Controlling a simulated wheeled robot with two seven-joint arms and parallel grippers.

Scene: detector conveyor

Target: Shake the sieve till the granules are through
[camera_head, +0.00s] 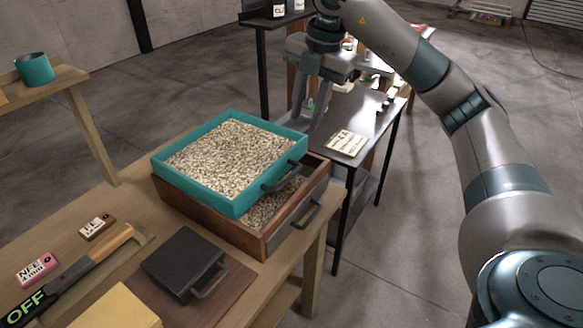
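The sieve (279,144) is a teal square frame full of pale granules (230,155), with a dark handle (281,177) on its right side. It rests askew over a brown wooden box (215,222), shifted to the left and back. More granules (268,206) show in the box along its uncovered right side. The mesh under the granules is hidden. My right gripper (309,112) hangs behind and to the right of the sieve, fingers pointing down, apart and empty. It does not appear to touch the sieve. My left gripper is out of view.
A dark lidded block with a handle (183,262) stands on a brown board in front of the box. A black-and-wood tool marked OFF (75,276) and small labelled blocks lie to the left. A dark metal table (365,110) stands behind right.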

